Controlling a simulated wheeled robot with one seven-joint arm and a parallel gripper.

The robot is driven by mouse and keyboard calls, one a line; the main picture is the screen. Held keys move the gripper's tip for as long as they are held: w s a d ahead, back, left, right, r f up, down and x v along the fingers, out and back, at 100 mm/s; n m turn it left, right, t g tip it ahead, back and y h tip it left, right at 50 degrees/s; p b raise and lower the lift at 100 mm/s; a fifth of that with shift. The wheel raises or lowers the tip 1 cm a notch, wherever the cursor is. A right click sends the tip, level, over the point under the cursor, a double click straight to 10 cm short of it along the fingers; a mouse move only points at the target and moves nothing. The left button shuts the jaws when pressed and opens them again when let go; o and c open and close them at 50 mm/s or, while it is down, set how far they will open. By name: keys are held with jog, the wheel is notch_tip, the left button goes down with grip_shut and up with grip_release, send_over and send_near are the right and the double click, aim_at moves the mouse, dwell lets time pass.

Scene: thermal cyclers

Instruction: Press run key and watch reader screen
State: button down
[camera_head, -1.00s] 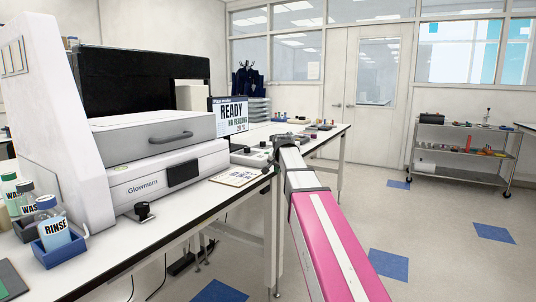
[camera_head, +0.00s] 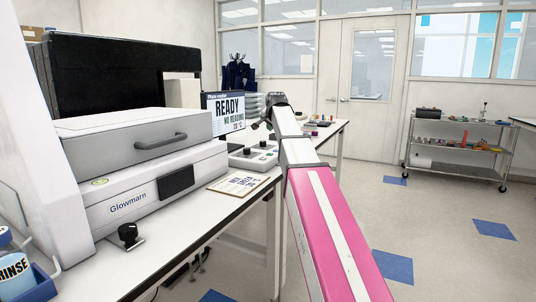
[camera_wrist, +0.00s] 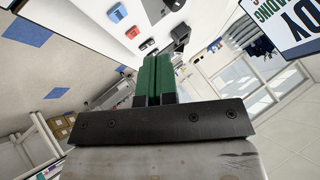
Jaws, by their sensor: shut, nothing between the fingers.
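The reader screen (camera_head: 228,112) stands on the bench behind the Glowmarn machine. It reads "READY", "NO READING" and a temperature in red. Part of it also shows, tilted, at the top right of the wrist view (camera_wrist: 285,22). A low control box (camera_head: 254,157) with small keys sits before the screen.
The Glowmarn machine (camera_head: 150,185) fills the left of the bench, with a black knob (camera_head: 128,236) in front. A printed card (camera_head: 235,184) lies near the bench edge. A rinse bottle (camera_head: 14,268) is at lower left. The floor to the right is clear up to a shelf cart (camera_head: 460,150).

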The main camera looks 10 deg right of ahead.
aim_at(270, 154)
jog(key=shift+f, duration=4.45)
jog(key=shift+f, duration=0.2)
jog(key=shift+f, duration=0.2)
jog(key=shift+f, duration=0.4)
jog(key=shift+r, duration=0.8)
